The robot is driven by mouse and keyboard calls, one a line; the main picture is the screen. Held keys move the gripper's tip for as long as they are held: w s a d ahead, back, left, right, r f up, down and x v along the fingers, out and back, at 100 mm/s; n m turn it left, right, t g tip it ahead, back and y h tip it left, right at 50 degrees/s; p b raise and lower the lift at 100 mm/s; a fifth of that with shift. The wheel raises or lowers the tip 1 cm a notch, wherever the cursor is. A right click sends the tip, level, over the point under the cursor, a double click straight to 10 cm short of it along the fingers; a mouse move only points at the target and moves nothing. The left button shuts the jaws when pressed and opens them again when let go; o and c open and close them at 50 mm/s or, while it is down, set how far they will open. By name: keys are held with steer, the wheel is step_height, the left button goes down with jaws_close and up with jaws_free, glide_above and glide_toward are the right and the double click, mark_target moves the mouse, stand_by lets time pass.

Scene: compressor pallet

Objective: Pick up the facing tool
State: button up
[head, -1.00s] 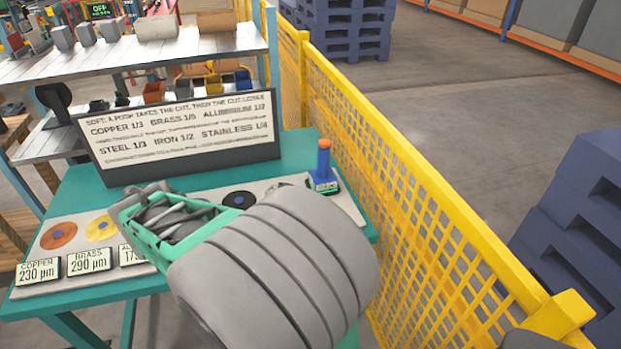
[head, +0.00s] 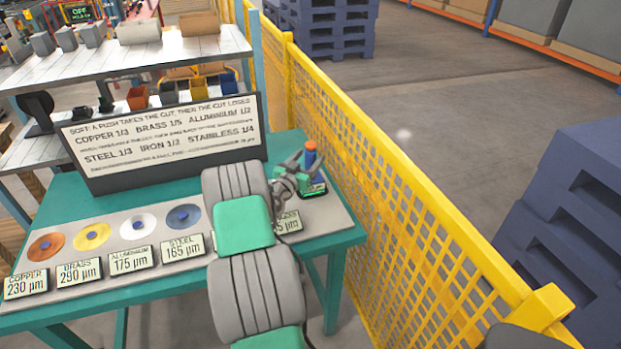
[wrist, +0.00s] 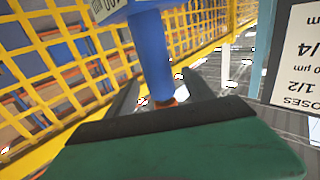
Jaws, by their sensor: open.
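The facing tool (head: 311,158) stands upright at the right end of the teal table. In the wrist view the blue handle (wrist: 152,55) shows between the two spread fingers (wrist: 160,98). I cannot tell whether either finger touches it.
A sign board (head: 165,140) stands at the table's back. Several coloured discs and label blocks line a grey strip (head: 222,218) on the teal table (head: 340,238). A yellow mesh fence (head: 400,190) runs close along the right side. Blue pallets (head: 575,220) stand beyond it.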

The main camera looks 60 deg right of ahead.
steer(key=d+p, duration=0.1)
steer(key=d, duration=0.3)
steer(key=shift+d, duration=0.4)
jaws_close()
stand_by(0.9)
steer(key=shift+r, duration=0.25)
